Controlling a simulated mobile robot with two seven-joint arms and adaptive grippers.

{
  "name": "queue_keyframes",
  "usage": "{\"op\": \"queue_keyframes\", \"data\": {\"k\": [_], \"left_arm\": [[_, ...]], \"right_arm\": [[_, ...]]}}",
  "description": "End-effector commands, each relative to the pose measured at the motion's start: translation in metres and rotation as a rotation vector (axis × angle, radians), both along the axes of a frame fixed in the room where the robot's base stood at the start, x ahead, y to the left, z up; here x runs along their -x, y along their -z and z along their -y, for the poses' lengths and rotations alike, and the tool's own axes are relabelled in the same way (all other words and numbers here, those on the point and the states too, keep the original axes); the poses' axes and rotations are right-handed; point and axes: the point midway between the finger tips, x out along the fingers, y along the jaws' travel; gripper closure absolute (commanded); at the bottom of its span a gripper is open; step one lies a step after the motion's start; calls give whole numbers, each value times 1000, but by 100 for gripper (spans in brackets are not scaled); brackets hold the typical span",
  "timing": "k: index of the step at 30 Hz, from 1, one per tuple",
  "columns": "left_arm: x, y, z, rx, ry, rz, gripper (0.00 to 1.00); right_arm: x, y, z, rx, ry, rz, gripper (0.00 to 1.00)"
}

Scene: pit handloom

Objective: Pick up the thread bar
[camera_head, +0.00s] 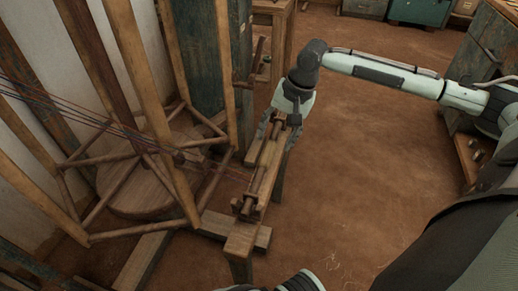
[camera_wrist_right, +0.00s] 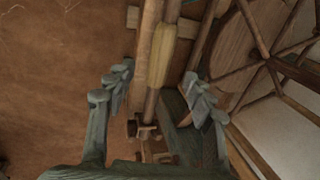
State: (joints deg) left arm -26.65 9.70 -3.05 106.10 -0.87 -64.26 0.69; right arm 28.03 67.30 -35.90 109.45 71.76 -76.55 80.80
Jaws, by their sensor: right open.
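The thread bar (camera_head: 265,175) is a slim wooden rod lying lengthwise along a narrow wooden bench in the head view. In the right wrist view the thread bar (camera_wrist_right: 163,45) runs up the middle, with a thicker pale yellowish section. My right gripper (camera_head: 280,125) points down over the far end of the bench. In the right wrist view its open fingers (camera_wrist_right: 157,80) stand either side of the bar, with visible gaps. Whether the fingertips are level with the bar I cannot tell. My left gripper does not show.
The narrow bench (camera_head: 241,238) stands beside a wooden spoked frame (camera_head: 130,137) with a round base, and strung threads cross from the left. A dark green cabinet (camera_head: 198,75) stands behind. The brown floor (camera_head: 365,150) to the right is clear.

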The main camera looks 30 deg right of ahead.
Motion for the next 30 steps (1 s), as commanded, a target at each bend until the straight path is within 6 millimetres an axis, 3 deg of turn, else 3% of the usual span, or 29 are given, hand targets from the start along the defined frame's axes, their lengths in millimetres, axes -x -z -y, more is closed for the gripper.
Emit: {"op": "queue_keyframes", "data": {"k": [6,15,22,30], "left_arm": [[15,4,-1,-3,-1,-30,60],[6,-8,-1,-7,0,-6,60],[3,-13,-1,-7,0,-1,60],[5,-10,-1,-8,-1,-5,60]], "right_arm": [[-3,20,-5,0,-2,0,47],[-10,60,-15,1,-3,1,47],[-11,62,-15,1,-4,2,47],[-11,62,-15,1,-4,2,79]]}}
